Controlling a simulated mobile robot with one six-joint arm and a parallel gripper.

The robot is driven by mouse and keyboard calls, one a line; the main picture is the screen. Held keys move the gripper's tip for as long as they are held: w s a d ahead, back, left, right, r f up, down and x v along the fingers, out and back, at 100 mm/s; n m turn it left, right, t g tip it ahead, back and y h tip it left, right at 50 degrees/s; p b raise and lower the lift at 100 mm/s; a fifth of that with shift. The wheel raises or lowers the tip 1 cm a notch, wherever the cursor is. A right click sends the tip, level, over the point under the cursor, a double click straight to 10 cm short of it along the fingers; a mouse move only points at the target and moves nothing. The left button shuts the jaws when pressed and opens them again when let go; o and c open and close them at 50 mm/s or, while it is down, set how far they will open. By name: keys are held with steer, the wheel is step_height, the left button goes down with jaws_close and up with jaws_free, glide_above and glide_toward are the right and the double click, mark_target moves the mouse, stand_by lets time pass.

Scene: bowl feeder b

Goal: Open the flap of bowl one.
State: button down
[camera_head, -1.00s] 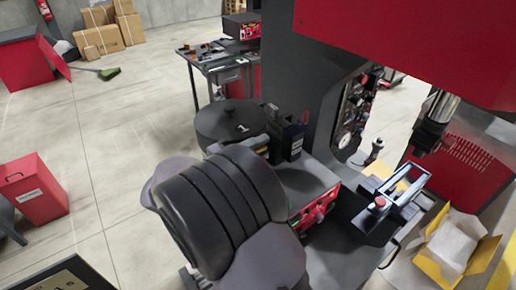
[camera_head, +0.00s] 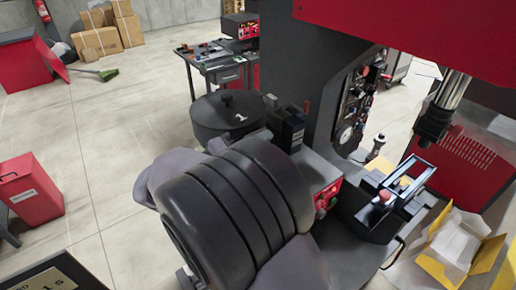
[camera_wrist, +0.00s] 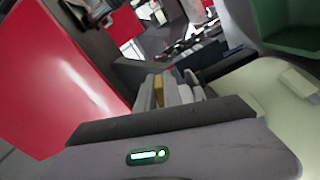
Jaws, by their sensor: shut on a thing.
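Bowl one (camera_head: 226,120) is a dark round bowl with a lid, a knob on top and a white "1", beyond my arm in the head view. My arm hides its near right side, where I cannot make out the flap. In the wrist view my gripper's (camera_wrist: 168,92) grey fingers are close together around a thin yellowish piece (camera_wrist: 158,91). This looks like part of the flap of bowl one, but I cannot tell surely. The fingers are hidden in the head view.
A dark machine column (camera_head: 305,85) stands right of the bowl, with a control box with red buttons (camera_head: 327,199) below. A red-knobbed fixture (camera_head: 384,197) and a yellow carton (camera_head: 455,250) are at the right. A red bin (camera_head: 30,190) stands left. The floor between is clear.

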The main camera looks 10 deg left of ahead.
steer(key=f+m+b, duration=0.1)
steer(key=m+b, duration=0.3)
steer(key=b, duration=0.2)
steer(key=s+d+f+m+b, duration=0.1)
steer(key=m+b, duration=0.3)
steer(key=b, duration=0.3)
steer(key=s+d+f+m+b, duration=0.1)
steer(key=m+b, duration=0.3)
steer(key=b, duration=0.2)
steer(key=shift+d+f+m, duration=0.1)
steer(key=shift+f+m, duration=0.2)
steer(key=shift+b, duration=0.4)
steer(key=c, duration=1.5)
jaws_free()
steer(key=p+v, duration=0.7)
steer(key=v, duration=1)
steer(key=shift+s, duration=0.15)
